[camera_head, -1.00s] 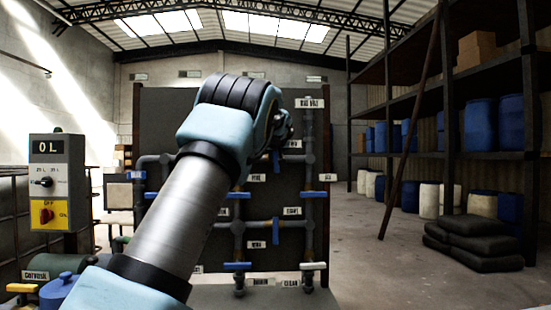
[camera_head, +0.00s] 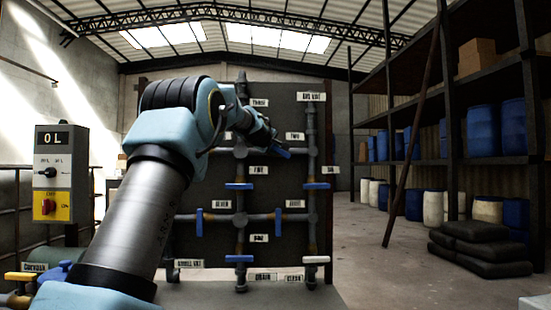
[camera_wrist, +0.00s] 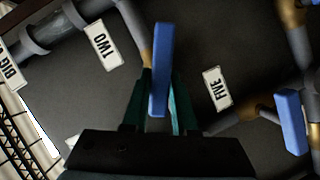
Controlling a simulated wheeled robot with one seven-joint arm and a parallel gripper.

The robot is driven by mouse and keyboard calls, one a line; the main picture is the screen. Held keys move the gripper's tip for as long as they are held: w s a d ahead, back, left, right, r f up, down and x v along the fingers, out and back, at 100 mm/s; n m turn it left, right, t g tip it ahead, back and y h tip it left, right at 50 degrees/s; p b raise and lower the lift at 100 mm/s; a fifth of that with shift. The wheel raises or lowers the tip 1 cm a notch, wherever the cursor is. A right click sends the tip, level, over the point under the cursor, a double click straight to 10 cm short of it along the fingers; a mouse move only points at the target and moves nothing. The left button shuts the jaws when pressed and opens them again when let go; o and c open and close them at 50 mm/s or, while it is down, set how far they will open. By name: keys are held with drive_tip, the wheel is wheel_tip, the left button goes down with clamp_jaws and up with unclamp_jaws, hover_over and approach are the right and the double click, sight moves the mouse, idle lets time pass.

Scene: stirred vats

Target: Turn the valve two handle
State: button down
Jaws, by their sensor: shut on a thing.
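The valve two handle (camera_wrist: 161,70) is a blue bar beside the "TWO" label (camera_wrist: 102,44) in the wrist view. My gripper (camera_wrist: 158,100) has its teal fingers shut on the bar, one on each side. The bar's free end extends beyond the fingertips. In the head view, my gripper (camera_head: 270,142) reaches the upper middle of the pipe panel. The handle shows there as a small slanted blue bar (camera_head: 283,152), below the "TWO" label (camera_head: 295,136). My arm hides the panel's left part.
Other blue handles sit close by, one below the "FIVE" label (camera_head: 239,186) and one upright lower down (camera_head: 278,221). A white handle (camera_head: 316,260) is at the lower right. A control box (camera_head: 60,172) reading "0 L" stands left. Open floor lies right of the panel.

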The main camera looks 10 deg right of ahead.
drive_tip(key=n+b, duration=0.1)
drive_tip(key=b, duration=0.1)
drive_tip(key=f+n+h+b, duration=0.1)
drive_tip(key=n+b, duration=0.1)
drive_tip(key=b, duration=0.1)
drive_tip(key=shift+a+f+t+h, duration=0.1)
drive_tip(key=shift+a+t+h, duration=0.05)
drive_tip(key=shift+t+h, duration=0.2)
drive_tip(key=shift+n+t+b, duration=0.35)
drive_tip(key=shift+n+b, duration=0.65)
drive_tip(key=shift+b, duration=0.15)
drive_tip(key=c, duration=0.7)
unclamp_jaws()
drive_tip(key=b+v, duration=0.6)
drive_tip(key=v, duration=0.4)
drive_tip(key=shift+s+a+b, duration=0.3)
drive_tip(key=shift+s, duration=0.05)
